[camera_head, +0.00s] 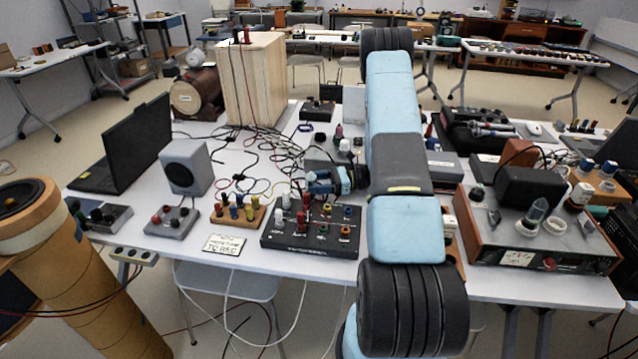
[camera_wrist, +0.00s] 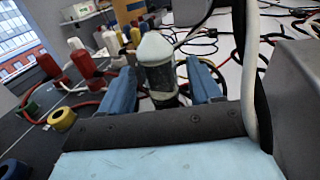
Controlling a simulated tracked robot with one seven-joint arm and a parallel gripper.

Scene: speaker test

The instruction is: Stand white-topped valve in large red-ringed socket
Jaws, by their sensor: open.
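The white-topped valve (camera_wrist: 155,62) stands upright between the fingers of my gripper (camera_wrist: 160,92) in the wrist view. It has a domed white top and a dark glassy body; its lower end is hidden by my gripper's palm. The blue fingers are open, with a gap on each side of the valve. In the head view my gripper (camera_head: 332,182) is low behind the black socket panel (camera_head: 285,243); I cannot single out the valve there. A large socket with an orange-red ring (camera_head: 345,232) is at the panel's right side and looks empty.
White and red plugs stand on the panel; a red plug (camera_wrist: 86,66) and a yellow ring (camera_wrist: 62,120) show left in the wrist view. A grey box (camera_wrist: 297,85) is close on the right. Loose cables (camera_head: 262,160) lie left of my gripper.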

